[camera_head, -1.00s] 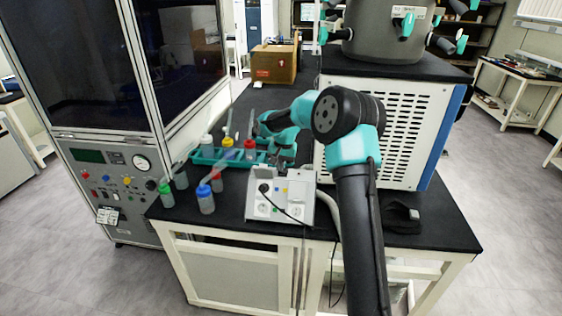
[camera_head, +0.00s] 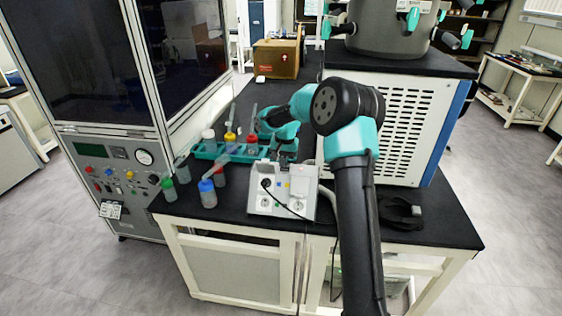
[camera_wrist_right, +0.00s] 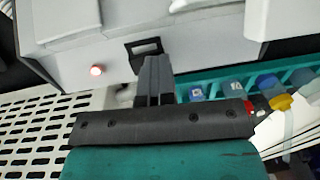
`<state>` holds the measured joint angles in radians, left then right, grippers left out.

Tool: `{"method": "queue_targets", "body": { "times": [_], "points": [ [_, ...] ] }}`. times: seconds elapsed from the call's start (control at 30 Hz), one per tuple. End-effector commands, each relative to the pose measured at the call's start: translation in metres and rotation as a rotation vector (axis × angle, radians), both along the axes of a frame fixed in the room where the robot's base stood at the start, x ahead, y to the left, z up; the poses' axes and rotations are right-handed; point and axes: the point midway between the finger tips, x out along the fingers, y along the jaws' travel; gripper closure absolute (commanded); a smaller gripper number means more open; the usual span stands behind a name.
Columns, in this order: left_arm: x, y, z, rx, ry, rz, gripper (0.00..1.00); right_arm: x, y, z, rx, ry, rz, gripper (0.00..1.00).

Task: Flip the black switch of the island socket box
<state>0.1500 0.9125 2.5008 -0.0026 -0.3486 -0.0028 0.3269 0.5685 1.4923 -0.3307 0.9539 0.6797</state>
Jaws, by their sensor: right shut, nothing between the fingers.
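The white island socket box (camera_head: 266,204) stands on the black bench top, with a black plug and cable on its front. In the right wrist view its pale body (camera_wrist_right: 85,62) fills the top. A black switch (camera_wrist_right: 146,46) in a dark frame sits on its face beside a small lit red lamp (camera_wrist_right: 97,71). My right gripper (camera_wrist_right: 155,62) is shut and empty, its fingertips right at the lower edge of the switch; I cannot tell whether they touch. In the head view my right gripper (camera_head: 282,156) is behind the box, partly hidden. My left gripper is not in view.
A teal rack (camera_head: 208,155) with bottles stands behind and left of the box. A blue-capped bottle (camera_head: 208,197) and a green-capped one (camera_head: 169,191) stand to its left. A white vented cabinet (camera_head: 398,135) is at the right. A black strap (camera_head: 400,212) lies front right.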

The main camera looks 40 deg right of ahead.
Motion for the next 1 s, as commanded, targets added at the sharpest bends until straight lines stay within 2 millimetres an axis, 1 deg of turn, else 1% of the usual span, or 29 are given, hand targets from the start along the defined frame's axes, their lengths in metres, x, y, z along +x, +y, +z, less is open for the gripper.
{"method": "queue_targets", "body": {
  "times": [0.03,0.23,0.67,0.77,0.87,1.0],
  "points": [
    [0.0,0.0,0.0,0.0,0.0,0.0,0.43,-0.004,-0.002,-0.002,0.002,0.008,-0.002,1.0],
    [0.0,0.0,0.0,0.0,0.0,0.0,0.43,-0.009,-0.007,0.001,0.001,0.008,-0.003,1.0],
    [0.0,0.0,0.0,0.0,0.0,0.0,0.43,-0.01,-0.008,0.004,0.0,0.004,-0.002,1.0],
    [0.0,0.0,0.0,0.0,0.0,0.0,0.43,-0.01,-0.009,0.008,0.0,0.004,-0.002,1.0],
    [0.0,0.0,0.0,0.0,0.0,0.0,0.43,-0.011,-0.01,0.017,-0.001,0.003,-0.002,1.0],
    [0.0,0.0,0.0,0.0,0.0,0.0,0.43,-0.014,-0.012,0.038,-0.001,0.002,-0.003,1.0]
  ]
}}
